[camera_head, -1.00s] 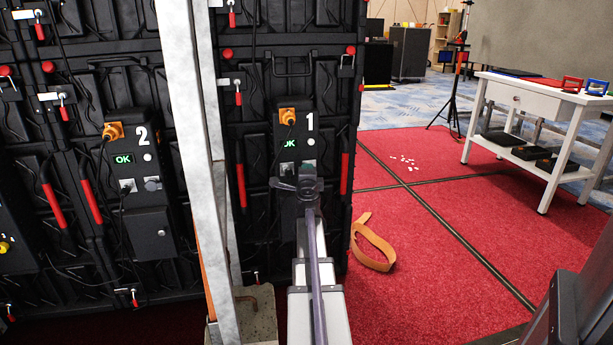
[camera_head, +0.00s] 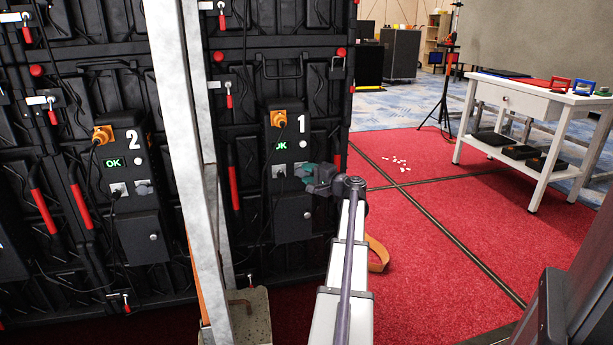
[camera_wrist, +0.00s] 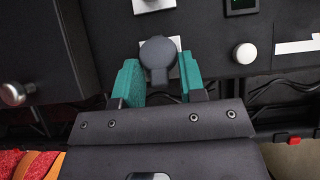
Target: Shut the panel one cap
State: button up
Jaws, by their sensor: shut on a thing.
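Panel one is the black box (camera_head: 293,205) marked 1 on the rear of the video wall. Its cap (camera_wrist: 157,52) is a round grey disc with a short tab, in front of a white square plate (camera_wrist: 176,67). My gripper (camera_head: 306,172) reaches panel one from the right, its teal fingers at the cap's height. In the wrist view my gripper (camera_wrist: 161,72) has one finger on each side of the cap's tab and is shut on it. The cap is hidden behind my gripper in the head view. I cannot tell whether it lies flat on the plate.
Panel one's orange plug (camera_head: 279,118) and green screen (camera_head: 281,145) sit above my gripper. A silver knob (camera_wrist: 244,53) is beside the cap. Panel two (camera_head: 140,235) and a metal post (camera_head: 180,100) stand left. An orange strap (camera_head: 377,254) lies on the red carpet.

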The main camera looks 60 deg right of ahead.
jog(key=shift+w+d+n+y, duration=0.1)
jog(key=shift+d+n+y, duration=0.25)
jog(key=shift+n+y, duration=0.6)
jog(key=shift+w+d+n+y, duration=0.1)
jog(key=shift+d+n+y, duration=0.35)
jog(key=shift+y, duration=0.9)
jog(key=shift+a+n+y, duration=0.1)
jog(key=shift+n+y, duration=0.2)
jog(key=o, duration=0.5)
jog(key=shift+o, duration=0.2)
jog(key=v, duration=1)
jog(key=shift+s+r, duration=0.2)
jog(key=shift+s, duration=0.15)
